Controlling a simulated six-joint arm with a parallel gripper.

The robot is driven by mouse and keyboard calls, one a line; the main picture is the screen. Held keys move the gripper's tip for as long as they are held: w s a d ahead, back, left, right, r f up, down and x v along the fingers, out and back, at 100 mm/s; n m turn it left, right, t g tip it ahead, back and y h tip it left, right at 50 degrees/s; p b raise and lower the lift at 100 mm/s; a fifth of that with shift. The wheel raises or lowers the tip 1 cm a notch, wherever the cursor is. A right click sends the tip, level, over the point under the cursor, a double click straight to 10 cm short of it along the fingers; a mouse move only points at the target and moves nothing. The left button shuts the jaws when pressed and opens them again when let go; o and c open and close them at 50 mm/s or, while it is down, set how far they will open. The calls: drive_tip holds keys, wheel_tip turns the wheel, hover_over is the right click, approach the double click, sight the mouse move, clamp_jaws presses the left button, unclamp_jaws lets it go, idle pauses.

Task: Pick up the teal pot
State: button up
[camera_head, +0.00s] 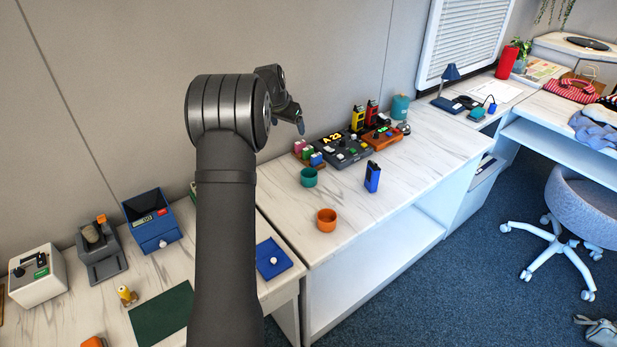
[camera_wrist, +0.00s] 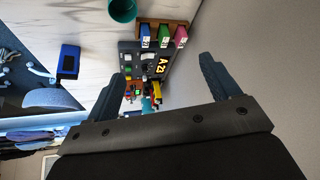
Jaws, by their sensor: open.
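The teal pot (camera_head: 309,177) is a small open cup standing upright on the marble-patterned counter, near the left end of that section. It also shows at the top edge of the wrist view (camera_wrist: 121,10), partly cut off. My gripper (camera_head: 300,126) is above the back of the counter, higher than the pot and apart from it. In the wrist view its two fingers (camera_wrist: 166,82) are spread wide with nothing held between them. The pot lies outside the gap between the fingers.
A rack of coloured blocks (camera_head: 308,152) and a dark control box (camera_head: 342,150) stand behind the pot. An orange pot (camera_head: 326,220) is in front, and a blue handheld device (camera_head: 372,177) stands to the right. Bare counter lies between them. The wall is close behind.

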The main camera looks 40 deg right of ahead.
drive_tip(key=s+d+f+g+y, duration=0.2)
drive_tip(key=s+d+f, duration=0.1)
drive_tip(key=s+f, duration=0.25)
approach(309, 175)
drive_tip(key=shift+s+a+f+m, duration=0.2)
drive_tip(key=shift+s+f, duration=0.15)
drive_tip(key=shift+s, duration=0.2)
drive_tip(key=shift+s+a+f+m, duration=0.1)
drive_tip(key=shift+s+a+f, duration=0.2)
drive_tip(key=shift+s, duration=0.2)
drive_tip(key=shift+x, duration=3.25)
drive_tip(key=shift+w, duration=0.1)
drive_tip(key=c, duration=1.1)
drive_tip(key=shift+o, duration=0.2)
drive_tip(key=shift+r, duration=0.15)
